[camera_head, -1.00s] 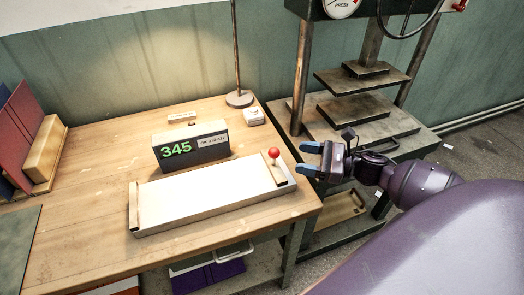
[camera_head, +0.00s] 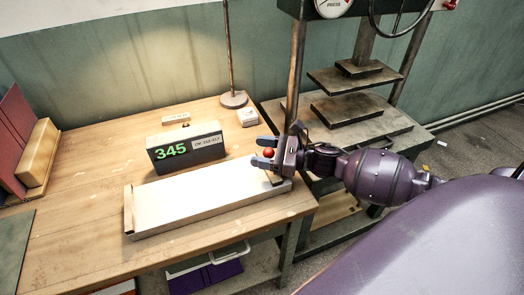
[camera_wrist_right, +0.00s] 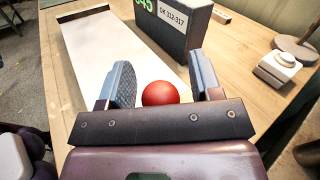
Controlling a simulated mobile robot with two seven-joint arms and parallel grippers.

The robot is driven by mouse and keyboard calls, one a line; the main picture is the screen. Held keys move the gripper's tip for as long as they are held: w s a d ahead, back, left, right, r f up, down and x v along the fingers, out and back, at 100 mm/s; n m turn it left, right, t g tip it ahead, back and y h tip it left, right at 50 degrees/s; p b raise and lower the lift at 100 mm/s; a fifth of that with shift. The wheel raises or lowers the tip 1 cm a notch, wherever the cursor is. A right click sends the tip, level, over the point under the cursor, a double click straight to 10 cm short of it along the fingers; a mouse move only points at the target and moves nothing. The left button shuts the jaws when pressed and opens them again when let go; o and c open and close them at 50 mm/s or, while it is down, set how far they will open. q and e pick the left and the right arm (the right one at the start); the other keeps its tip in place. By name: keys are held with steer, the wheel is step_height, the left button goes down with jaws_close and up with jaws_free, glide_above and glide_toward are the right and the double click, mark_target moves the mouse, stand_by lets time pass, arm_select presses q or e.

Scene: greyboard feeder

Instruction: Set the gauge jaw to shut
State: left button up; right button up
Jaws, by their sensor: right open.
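The gauge is a long pale tray (camera_head: 190,203) on the wooden bench, with a wooden end block at its left. A red ball knob (camera_head: 269,153) stands at its right end, where the jaw is mostly hidden by my gripper. A dark display box (camera_head: 186,148) behind it reads 345 in green, with a label "OK 312-317". My right gripper (camera_head: 265,152) is open, with its blue fingers on either side of the red knob. In the right wrist view the knob (camera_wrist_right: 160,93) sits between the two fingers, apparently without both touching it. My left gripper is not in view.
A lamp stand (camera_head: 234,99) and a small white box (camera_head: 247,117) stand at the back right of the bench. A press (camera_head: 350,110) stands to the right. Wooden and red boards (camera_head: 38,152) are at the far left. The bench front is clear.

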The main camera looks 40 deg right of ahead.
jaws_close()
steer(key=a, duration=0.2)
steer(key=w+a, duration=0.1)
steer(key=a, duration=0.1)
steer(key=shift+a, duration=0.4)
jaws_free()
